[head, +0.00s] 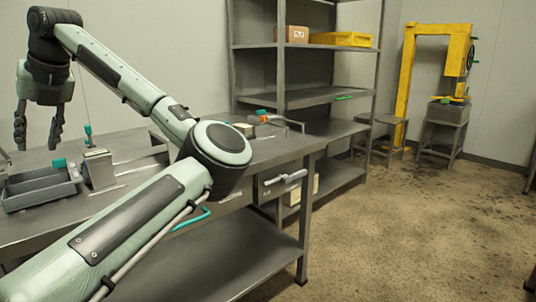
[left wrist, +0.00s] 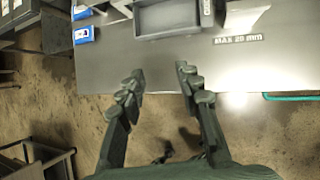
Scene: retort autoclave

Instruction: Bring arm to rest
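My left gripper (head: 38,125) hangs in the air above the left part of the metal workbench (head: 130,144) in the head view, fingers pointing down. Its two fingers are apart, with nothing between them. In the left wrist view the gripper (left wrist: 160,85) also shows open and empty, with the bench's front edge and the floor beyond its fingers. My left arm reaches up from the lower left and bends at a large elbow joint in front of the bench. My right gripper is in neither view.
A grey tray (head: 42,194) stands on the bench near a small device with a teal knob (head: 87,130). A teal handle (head: 190,221) sticks out at the bench front. A shelf (head: 305,97) holds a yellow crate (head: 341,39). The floor (head: 420,220) at right is clear.

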